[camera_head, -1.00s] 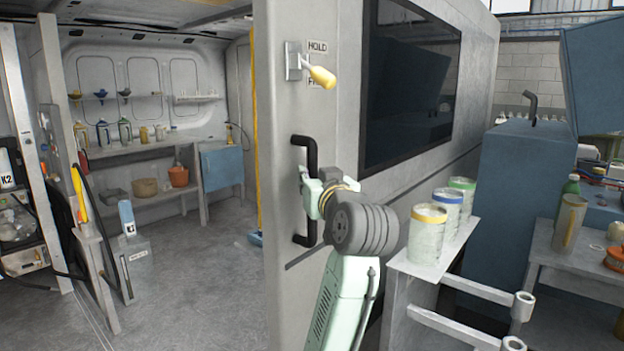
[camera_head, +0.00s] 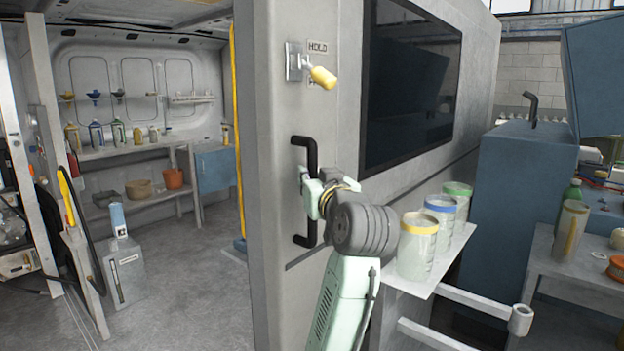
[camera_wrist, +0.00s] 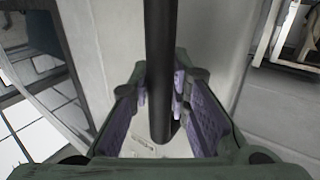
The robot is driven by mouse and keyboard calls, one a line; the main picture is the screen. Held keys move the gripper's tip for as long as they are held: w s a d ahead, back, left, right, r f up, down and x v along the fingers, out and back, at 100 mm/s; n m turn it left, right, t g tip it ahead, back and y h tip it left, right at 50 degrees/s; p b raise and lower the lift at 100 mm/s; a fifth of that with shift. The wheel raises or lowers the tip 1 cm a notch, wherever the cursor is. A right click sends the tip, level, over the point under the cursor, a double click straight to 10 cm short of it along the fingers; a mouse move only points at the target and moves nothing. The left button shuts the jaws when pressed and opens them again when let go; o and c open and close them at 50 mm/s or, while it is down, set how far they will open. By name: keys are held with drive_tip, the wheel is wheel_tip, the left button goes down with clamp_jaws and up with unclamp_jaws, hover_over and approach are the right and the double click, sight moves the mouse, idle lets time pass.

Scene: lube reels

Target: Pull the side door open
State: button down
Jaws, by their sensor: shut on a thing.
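The side door (camera_head: 272,200) is a tall grey sliding panel with a dark window (camera_head: 412,85). It stands to the right of a wide opening into the van. A black vertical bar handle (camera_head: 309,155) is fixed near its left edge. My gripper (camera_head: 309,190) is at the middle of the handle. In the wrist view, the purple-padded fingers (camera_wrist: 160,100) close around the black handle (camera_wrist: 160,60). A lever with a yellow knob (camera_head: 322,77) sits above the handle by a HOLD label; the lower label is partly hidden by the knob.
A ledge (camera_head: 440,265) with several lidded jars (camera_head: 418,243) stands close to the right of my arm. A blue cabinet (camera_head: 520,200) is farther right.

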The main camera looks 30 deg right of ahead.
drive_tip(key=c, duration=1.5)
unclamp_jaws()
drive_tip(key=shift+d, duration=0.25)
drive_tip(key=v, duration=1.2)
drive_tip(key=shift+w+a, duration=0.1)
